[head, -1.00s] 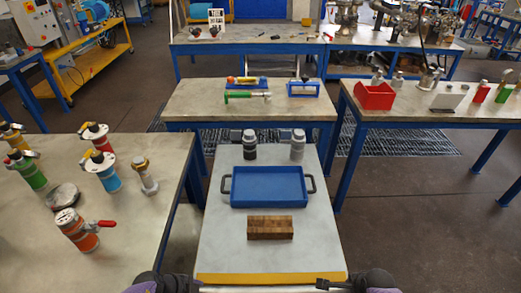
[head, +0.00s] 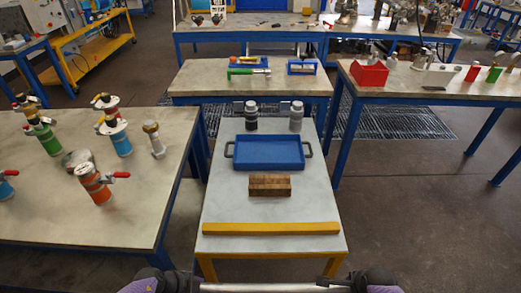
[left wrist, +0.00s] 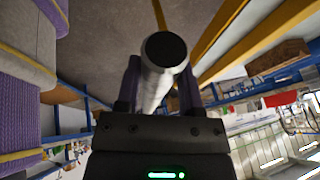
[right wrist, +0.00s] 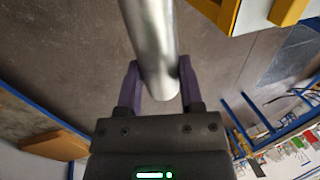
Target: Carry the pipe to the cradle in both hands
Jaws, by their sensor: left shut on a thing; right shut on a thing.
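The pipe (head: 262,288) is a grey metal bar lying crosswise at the bottom edge of the head view. My left gripper (head: 186,286) is shut on it near one end; the left wrist view shows its dark round end (left wrist: 164,50) between the fingers. My right gripper (head: 338,284) is shut on the pipe near its other end, seen between purple fingers in the right wrist view (right wrist: 152,45). The pipe is held in front of the near table's edge, clear of the tabletop. I cannot tell for sure which thing is the cradle.
The near grey table (head: 225,200) has a yellow front strip (head: 270,228), a wooden block (head: 269,186), a blue tray (head: 268,153) and two bottles (head: 251,118). Flanged vessels (head: 93,185) stand on the left table. A red bin (head: 370,73) is on the right table.

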